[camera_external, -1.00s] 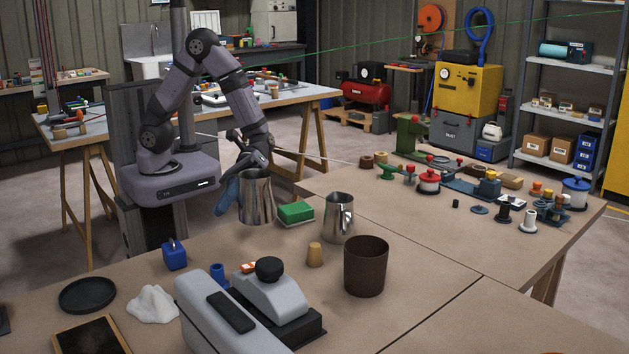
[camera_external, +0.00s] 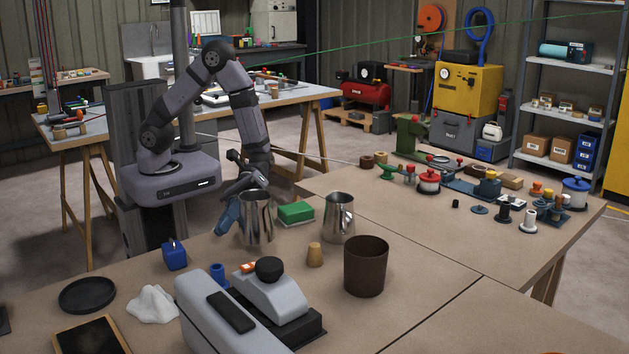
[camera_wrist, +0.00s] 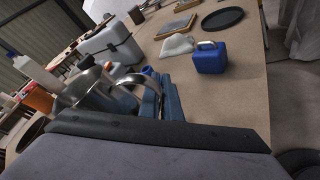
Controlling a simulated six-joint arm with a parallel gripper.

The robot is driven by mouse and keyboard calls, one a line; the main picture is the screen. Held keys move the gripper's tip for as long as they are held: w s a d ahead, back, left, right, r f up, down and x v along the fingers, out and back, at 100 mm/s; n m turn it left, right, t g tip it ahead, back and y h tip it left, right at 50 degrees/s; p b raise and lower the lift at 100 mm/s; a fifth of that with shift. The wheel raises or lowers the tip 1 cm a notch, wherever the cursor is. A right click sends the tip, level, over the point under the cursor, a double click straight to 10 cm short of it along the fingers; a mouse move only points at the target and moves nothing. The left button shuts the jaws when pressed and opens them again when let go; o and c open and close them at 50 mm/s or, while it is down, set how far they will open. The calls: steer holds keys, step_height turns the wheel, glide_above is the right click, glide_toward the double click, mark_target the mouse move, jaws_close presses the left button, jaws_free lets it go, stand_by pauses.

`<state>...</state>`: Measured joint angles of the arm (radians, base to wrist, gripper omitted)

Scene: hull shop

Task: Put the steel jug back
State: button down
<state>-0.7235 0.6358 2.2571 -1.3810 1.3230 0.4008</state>
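A steel jug (camera_external: 258,226) is upright near the far edge of the front table, left of a green block. My gripper (camera_external: 240,210), with blue fingers, is at its left side and is shut on its handle. In the wrist view the jug (camera_wrist: 92,92) shows its open rim, and its handle lies between the blue fingers (camera_wrist: 150,98). Its base is at or very near the tabletop; I cannot tell if it touches. A second steel jug (camera_external: 339,220) stands upright to the right, apart from my gripper.
The green block (camera_external: 296,211) lies between the jugs. A cork (camera_external: 315,254), dark brown cup (camera_external: 366,268), grey machine (camera_external: 262,300), blue can (camera_external: 174,254), white cloth (camera_external: 153,304) and black dish (camera_external: 87,294) stand nearer. Bare table lies left of the held jug.

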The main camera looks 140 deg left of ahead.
mark_target(228, 254)
steer(key=shift+f, duration=2.05)
steer(key=shift+f, duration=0.2)
steer(key=c, duration=2)
jaws_free()
steer(key=shift+r, duration=0.2)
steer(key=shift+s+a, duration=0.1)
steer(key=shift+a, duration=0.05)
steer(key=b+v, duration=0.1)
steer(key=v, duration=1)
steer(key=shift+s+a+r+b, duration=0.15)
steer(key=shift+s+a+b, duration=0.1)
steer(key=shift+b, duration=0.1)
